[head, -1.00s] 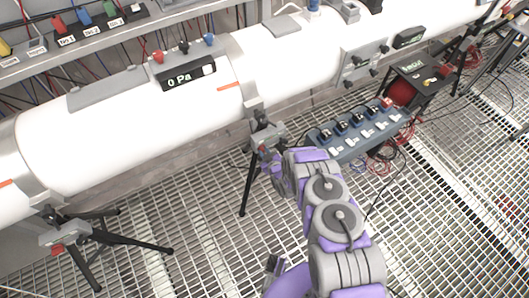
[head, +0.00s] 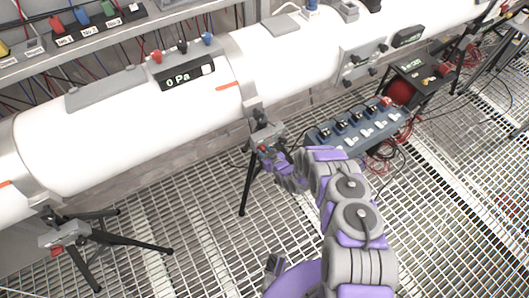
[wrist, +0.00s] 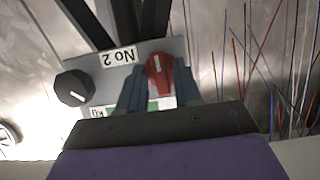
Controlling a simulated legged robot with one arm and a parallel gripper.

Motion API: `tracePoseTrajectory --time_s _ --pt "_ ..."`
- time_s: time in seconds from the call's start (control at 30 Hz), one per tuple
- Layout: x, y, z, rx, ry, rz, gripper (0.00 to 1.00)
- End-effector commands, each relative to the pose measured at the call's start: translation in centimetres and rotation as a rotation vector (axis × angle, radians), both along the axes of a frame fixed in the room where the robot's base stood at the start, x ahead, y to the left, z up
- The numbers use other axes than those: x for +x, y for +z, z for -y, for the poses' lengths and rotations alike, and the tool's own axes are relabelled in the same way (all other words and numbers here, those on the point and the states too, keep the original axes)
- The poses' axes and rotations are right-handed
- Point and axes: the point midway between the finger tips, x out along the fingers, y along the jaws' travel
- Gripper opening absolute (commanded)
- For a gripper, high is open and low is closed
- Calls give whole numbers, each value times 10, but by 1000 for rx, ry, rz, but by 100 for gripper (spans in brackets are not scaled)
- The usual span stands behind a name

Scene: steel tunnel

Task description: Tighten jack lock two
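The jack labelled No 2 (wrist: 118,57) fills the middle of the wrist view, its label upside down. It has a red lock knob (wrist: 157,72) with a white mark and a black knob (wrist: 73,88) to the left. My gripper (wrist: 160,78) has its two blue fingers on either side of the red knob; whether they press on it cannot be told. A green display on the jack is partly hidden behind the fingers. In the head view the jack (head: 266,132) stands on a black tripod under the white pipe, and my gripper (head: 266,152) is close against its front.
The white pipe (head: 120,120) runs along the wall, with a 0 Pa gauge (head: 187,77) on top. Another tripod jack (head: 62,235) stands at lower left. The grating between the tripods is clear.

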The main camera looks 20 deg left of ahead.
Motion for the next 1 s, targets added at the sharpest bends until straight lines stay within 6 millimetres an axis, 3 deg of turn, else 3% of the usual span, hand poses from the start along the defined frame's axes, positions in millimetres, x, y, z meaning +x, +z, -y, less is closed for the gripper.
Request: tracePoseTrajectory --time_s 0.47,1.0 --pt "-4 5 5 1 2 4 42" --pt "-58 39 69 -1 0 -2 42"
